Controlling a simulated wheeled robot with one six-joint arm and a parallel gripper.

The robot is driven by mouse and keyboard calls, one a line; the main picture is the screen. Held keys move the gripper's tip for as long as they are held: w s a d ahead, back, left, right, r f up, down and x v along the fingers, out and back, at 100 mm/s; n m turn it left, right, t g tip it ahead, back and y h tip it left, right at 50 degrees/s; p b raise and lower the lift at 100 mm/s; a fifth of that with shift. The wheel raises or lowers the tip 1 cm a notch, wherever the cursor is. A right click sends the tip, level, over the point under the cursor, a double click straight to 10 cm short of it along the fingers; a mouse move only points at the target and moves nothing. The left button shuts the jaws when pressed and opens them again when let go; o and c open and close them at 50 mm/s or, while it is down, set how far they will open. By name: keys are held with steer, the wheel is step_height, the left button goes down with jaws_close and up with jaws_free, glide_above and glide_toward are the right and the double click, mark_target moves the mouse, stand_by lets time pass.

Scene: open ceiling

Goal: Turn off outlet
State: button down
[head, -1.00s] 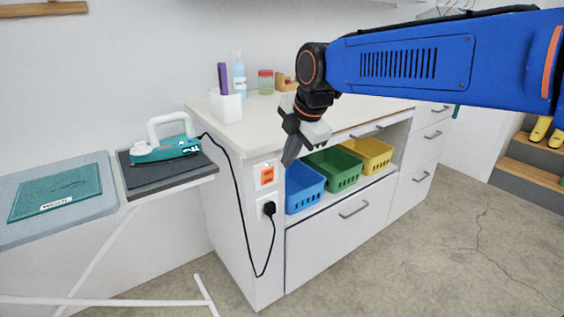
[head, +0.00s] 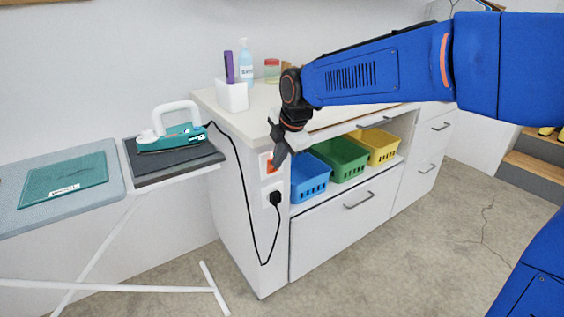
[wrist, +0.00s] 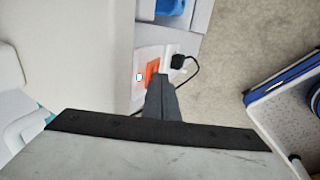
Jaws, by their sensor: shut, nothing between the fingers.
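The outlet switch (head: 269,165) is an orange-red rocker on a white plate on the end panel of the white cabinet; it also shows in the wrist view (wrist: 151,70). My gripper (head: 279,158) is shut and empty, its tip pointing down right by the switch and covering part of it. I cannot tell whether the tip touches it. In the wrist view my gripper (wrist: 161,80) overlaps the right edge of the switch. Below, a black plug (head: 275,198) sits in a white socket, with a black cord running to the teal and white iron (head: 172,137).
The iron rests on a dark pad (head: 172,166) on the ironing board (head: 118,190), left of the cabinet. Blue (head: 308,180), green (head: 341,157) and yellow (head: 377,146) baskets stand in the open shelf. The cord hangs in a loop beside the cabinet. The floor in front is clear.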

stand_by(0.3)
steer(key=shift+w+a+r, duration=0.15)
steer(key=shift+w+a, duration=0.05)
steer(key=shift+w, duration=0.1)
steer(key=shift+r, duration=0.1)
steer(key=shift+r, duration=0.65)
